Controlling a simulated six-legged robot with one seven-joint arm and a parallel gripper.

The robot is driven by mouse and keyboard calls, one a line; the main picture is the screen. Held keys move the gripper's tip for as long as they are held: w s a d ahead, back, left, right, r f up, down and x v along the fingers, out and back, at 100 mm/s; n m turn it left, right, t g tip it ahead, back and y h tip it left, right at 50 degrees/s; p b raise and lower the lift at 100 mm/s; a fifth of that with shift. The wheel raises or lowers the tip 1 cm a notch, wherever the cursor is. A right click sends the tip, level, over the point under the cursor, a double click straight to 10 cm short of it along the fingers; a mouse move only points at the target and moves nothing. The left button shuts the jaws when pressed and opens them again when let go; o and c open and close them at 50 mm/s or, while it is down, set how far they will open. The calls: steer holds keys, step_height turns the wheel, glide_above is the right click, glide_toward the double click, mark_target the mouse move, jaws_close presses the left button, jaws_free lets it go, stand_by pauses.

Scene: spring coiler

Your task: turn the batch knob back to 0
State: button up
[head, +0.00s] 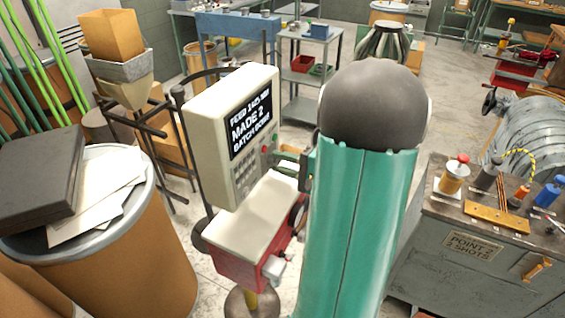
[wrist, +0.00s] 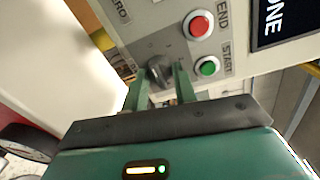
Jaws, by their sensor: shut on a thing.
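The batch knob (wrist: 158,70) is a small dark grey knob on the cream control panel (wrist: 135,15), seen in the wrist view. My gripper (wrist: 166,76) has its two green fingers on either side of the knob and is shut on it. The knob's scale marks are mostly too small or hidden to read. In the head view, my gripper (head: 290,157) reaches the right edge of the cream control box (head: 207,130), and the knob is hidden there. The box's screen (head: 250,126) shows "FEED", "MADE 2" and "BATCH DONE".
A red END button (wrist: 200,25) and a green START button (wrist: 207,66) sit close beside the knob. A red machine base (head: 245,235) stands below the box. A drum (head: 110,265) is at left, a grey cabinet (head: 430,245) at right.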

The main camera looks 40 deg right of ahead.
steer(key=o, duration=1)
steer(key=shift+s, duration=0.1)
steer(key=v, duration=1.3)
steer(key=shift+s, duration=0.3)
steer(key=w+a+r+n+g+y, duration=0.1)
steer(key=w+a+n+g, duration=0.2)
steer(key=a, duration=0.4)
steer(key=a+n+g+y, duration=0.1)
steer(key=a+n+g, duration=0.1)
steer(key=a+g, duration=0.35)
steer(key=w+a+r+n+g+y, duration=0.1)
steer(key=w+a+n+g, duration=0.15)
steer(key=a, duration=0.55)
steer(key=s+a+r+n+h, duration=0.1)
steer(key=a+n+h, duration=0.2)
steer(key=s+a+r+n+h, duration=0.1)
steer(key=a+r+n+h, duration=0.1)
steer(key=a+h, duration=0.1)
steer(key=a+r+n+h, duration=0.2)
steer(key=a+n+h, duration=0.1)
steer(key=a, duration=0.2)
steer(key=shift+s+a+r+n, duration=0.1)
steer(key=shift+s+r+n, duration=0.05)
steer(key=shift+s+n, duration=0.25)
